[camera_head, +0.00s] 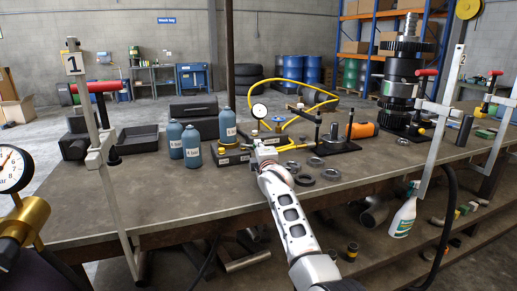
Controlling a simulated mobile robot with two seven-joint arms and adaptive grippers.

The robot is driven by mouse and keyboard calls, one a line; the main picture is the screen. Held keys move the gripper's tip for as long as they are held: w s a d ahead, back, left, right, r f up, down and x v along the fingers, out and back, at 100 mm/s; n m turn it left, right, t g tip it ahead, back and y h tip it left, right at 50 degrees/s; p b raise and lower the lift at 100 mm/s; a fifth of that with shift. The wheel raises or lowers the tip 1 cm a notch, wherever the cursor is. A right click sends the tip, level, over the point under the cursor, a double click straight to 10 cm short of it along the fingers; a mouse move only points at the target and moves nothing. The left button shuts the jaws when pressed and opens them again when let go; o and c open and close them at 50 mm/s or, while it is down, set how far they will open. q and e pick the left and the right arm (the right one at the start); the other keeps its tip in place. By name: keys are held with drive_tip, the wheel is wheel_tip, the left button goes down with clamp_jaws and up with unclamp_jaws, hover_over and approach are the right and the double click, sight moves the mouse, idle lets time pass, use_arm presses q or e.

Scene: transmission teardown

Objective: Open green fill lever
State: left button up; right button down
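I cannot make out a green fill lever for certain. Near the middle of the bench, a low dark hydraulic unit (230,156) carries a round white gauge (259,111) and brass-yellow fittings (292,146). A yellow hose loops up from this area. One arm of mine comes in from the bottom, right of centre, so I take it as my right arm. Its gripper (262,152) is at the front of the unit, close to the fittings. It is small and blends with them, so its fingers and any contact are unclear. My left gripper is not in view.
Blue-grey bottles (191,146) stand left of the unit. Dark rings (304,180) lie right of my arm. A tall gear stack (401,80) stands at back right. Upright posts with red handles (100,87) flank the bench (165,205). The bench's front left is clear.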

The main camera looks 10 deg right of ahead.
drive_tip(key=c, duration=2)
unclamp_jaws()
drive_tip(key=shift+c, duration=0.2)
drive_tip(key=shift+s+a, duration=0.2)
drive_tip(key=shift+s, duration=2.8)
drive_tip(key=shift+s+a, duration=0.15)
drive_tip(key=shift+s, duration=2.85)
